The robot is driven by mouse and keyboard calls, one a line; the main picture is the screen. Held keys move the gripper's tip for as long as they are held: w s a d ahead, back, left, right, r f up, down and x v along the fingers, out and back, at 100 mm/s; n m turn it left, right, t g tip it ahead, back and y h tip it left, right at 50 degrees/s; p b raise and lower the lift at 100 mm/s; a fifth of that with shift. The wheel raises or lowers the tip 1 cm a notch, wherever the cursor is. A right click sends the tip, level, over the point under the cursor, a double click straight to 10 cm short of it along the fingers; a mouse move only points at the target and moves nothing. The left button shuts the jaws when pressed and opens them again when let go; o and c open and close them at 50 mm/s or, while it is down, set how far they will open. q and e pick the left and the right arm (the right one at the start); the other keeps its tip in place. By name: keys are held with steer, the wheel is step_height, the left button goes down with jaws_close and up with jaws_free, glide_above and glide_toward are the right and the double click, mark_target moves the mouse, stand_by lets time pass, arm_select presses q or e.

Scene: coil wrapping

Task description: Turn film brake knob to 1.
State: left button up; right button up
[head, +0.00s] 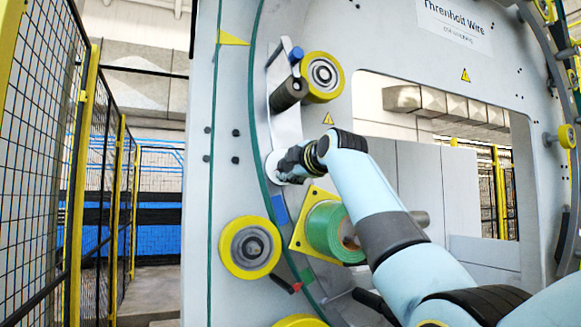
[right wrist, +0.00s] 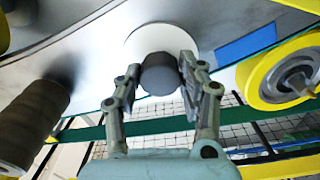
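The film brake knob (right wrist: 160,75) is a dark grey round knob on a pale round dial plate (right wrist: 150,40) in the right wrist view. My right gripper (right wrist: 160,72) has one finger on each side of the knob, and both appear to touch it. In the head view my right gripper (head: 282,168) is at the machine's curved plate, and it hides the knob; only a bit of the pale dial shows. No scale marks or pointer can be read. My left gripper is not in view.
A yellow-rimmed roller (head: 322,77) and a dark roller (head: 288,94) stand out above the knob. Below are a green film roll (head: 328,231) and another yellow wheel (head: 249,247). A mesh fence (head: 40,130) stands at left. The ring opening (head: 440,165) lies right.

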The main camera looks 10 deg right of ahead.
steer(key=o, duration=0.4)
steer(key=shift+o, duration=0.2)
steer(key=s+d, duration=0.2)
steer(key=s, duration=0.9)
steer(key=shift+s, duration=0.4)
steer(key=shift+d+f, duration=0.1)
